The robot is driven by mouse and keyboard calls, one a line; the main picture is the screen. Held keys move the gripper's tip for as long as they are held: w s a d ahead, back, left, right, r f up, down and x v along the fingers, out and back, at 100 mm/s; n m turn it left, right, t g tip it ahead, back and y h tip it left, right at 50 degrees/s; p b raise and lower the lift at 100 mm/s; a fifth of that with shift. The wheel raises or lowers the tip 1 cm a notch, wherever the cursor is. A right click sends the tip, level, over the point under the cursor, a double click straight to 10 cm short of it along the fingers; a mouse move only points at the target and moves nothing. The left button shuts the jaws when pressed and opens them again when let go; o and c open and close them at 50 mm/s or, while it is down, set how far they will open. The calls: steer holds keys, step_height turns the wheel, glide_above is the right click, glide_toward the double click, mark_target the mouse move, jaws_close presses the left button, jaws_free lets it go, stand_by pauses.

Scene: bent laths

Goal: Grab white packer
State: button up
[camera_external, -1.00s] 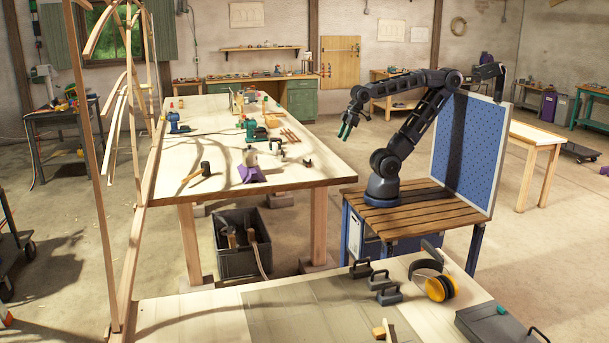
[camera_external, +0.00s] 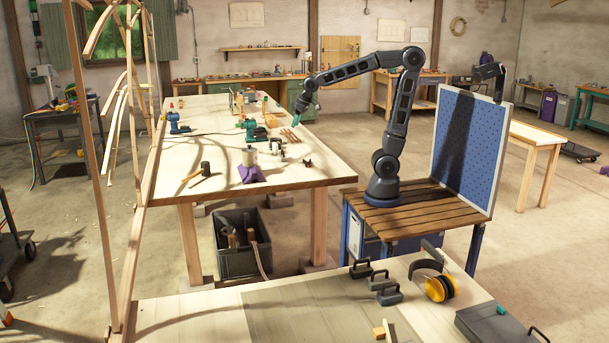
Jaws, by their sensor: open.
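My gripper (camera_external: 298,117) has teal fingertips and hangs above the far right part of the long pale workbench (camera_external: 310,172). It is open, and nothing shows between its fingers.
Wooden sticks (camera_external: 290,135), a green power tool (camera_external: 249,128) and a mallet (camera_external: 199,174) lie on the bench. Tall bent laths (camera_external: 108,185) rise at the left.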

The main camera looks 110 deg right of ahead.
steer(key=w+d+f+m, duration=0.1)
steer(key=w+d+m, duration=0.15)
steer(key=d, duration=0.45)
steer(key=w+d+f+m, duration=0.1)
steer(key=w+d+f, duration=0.15)
steer(key=d, duration=0.35)
steer(key=m+g+h, duration=0.3)
steer(key=m+g, duration=0.1)
steer(key=m, duration=0.3)
glide_above(275, 148)
steer(key=s, duration=0.2)
step_height(275, 148, down, 20)
steer(key=shift+w+f, duration=0.1)
steer(key=shift+f, duration=0.25)
steer(key=x, duration=0.4)
steer(key=shift+d+f, duration=0.1)
steer(key=shift+f, duration=0.05)
steer(key=shift+w+x, duration=0.25)
steer(key=shift+x, duration=1.2)
steer(key=shift+w+x, duration=0.2)
steer(key=shift+x, duration=1.25)
jaws_close()
